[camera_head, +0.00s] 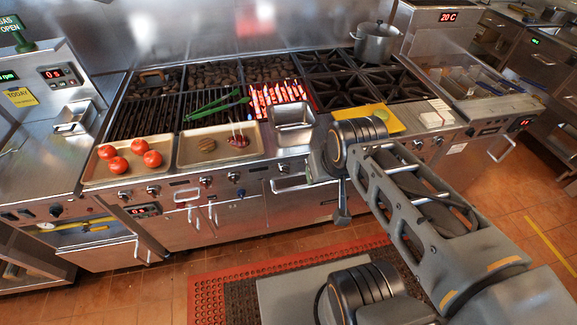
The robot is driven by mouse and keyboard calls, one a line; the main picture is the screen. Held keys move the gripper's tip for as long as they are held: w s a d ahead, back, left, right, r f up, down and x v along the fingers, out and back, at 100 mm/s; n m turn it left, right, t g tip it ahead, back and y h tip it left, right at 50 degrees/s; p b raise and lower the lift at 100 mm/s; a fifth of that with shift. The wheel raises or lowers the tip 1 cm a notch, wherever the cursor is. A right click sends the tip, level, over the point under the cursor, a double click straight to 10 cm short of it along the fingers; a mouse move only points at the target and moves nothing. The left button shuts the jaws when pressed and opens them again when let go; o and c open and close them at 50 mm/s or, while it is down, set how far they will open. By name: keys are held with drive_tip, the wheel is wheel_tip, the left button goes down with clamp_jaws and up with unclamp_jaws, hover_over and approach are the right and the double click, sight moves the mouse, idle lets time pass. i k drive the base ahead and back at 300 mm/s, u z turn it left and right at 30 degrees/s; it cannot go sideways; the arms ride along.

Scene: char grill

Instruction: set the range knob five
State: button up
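The range front panel carries a row of knobs. Two knobs, a left one (124,195) and its neighbour (152,190), sit below the tomato tray. Others, including a knob (205,181) and a knob (233,177), run to the right, with another (283,168) below the steel pan. More knobs (417,144) show right of my arm. Which is the fifth range knob, and its setting, is too small to read. My arm's end hangs in front of the panel, but my gripper's fingers cannot be made out. My arm hides part of the panel behind it.
A tray of tomatoes (88,178), a tray with a patty and meat (217,131), a steel pan (293,141) and a yellow board (395,119) line the front ledge. Green tongs (215,104) lie on the grill beside a glowing burner (278,95). A pot (375,45) stands behind. Handles project below.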

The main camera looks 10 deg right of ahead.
sight(283, 167)
drive_tip(key=k, duration=0.5)
drive_tip(key=u, duration=1.95)
drive_tip(key=i, duration=0.9)
drive_tip(key=z, duration=1.7)
